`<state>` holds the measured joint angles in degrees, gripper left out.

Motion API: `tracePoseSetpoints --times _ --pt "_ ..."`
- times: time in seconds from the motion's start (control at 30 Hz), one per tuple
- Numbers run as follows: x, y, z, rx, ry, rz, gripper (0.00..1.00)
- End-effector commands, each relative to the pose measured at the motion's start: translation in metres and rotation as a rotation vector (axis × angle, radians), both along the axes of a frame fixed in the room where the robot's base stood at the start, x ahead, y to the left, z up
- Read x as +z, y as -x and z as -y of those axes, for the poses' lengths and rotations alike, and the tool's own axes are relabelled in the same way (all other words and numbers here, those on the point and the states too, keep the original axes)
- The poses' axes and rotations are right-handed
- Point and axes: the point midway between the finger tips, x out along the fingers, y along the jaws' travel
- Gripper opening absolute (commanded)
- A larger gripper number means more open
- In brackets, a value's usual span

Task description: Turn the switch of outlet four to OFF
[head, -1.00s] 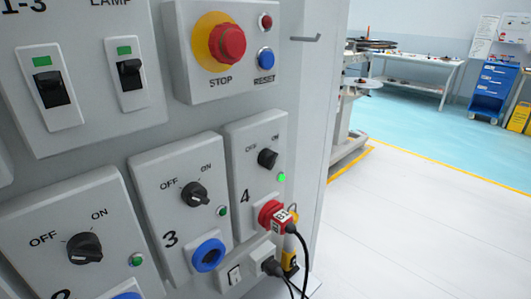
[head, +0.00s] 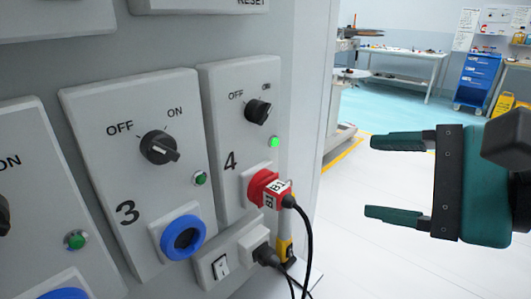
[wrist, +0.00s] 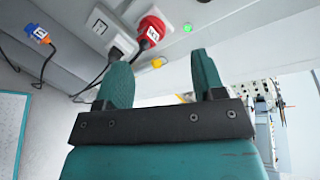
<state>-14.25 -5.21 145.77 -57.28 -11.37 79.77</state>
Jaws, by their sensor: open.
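The panel of outlet four (head: 214,98) is the rightmost in the head view. Its black rotary switch (head: 257,111) sits near the top between the OFF mark and a right-hand mark that is hard to read. A green lamp (head: 274,142) glows below it and also shows in the wrist view (wrist: 187,27). A red plug (head: 268,190) with a white label is in the outlet, its cable hanging down. My gripper (head: 383,177) is open and empty, to the right of the panel and apart from it. The switch does not show in the wrist view.
Outlet three (head: 94,108) with its own switch (head: 160,147) and blue socket (head: 183,238) is left of outlet four. A black plug (head: 258,255) and rocker switch (head: 221,267) sit below. Cables hang there. The floor to the right is clear.

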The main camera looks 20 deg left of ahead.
Motion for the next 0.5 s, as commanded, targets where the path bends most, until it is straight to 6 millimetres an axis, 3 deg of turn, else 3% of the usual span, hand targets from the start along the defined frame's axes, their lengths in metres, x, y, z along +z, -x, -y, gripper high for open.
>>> tracePoseSetpoints --times 0.03,0.2,0.5 --pt "-0.009 -0.006 -0.004 -0.054 -0.108 -0.1 0.63" --pt "0.004 -0.02 -0.007 -0.159 -0.376 -0.356 0.63" --pt "0.018 -0.03 -0.018 -0.177 -0.454 -0.437 0.63"
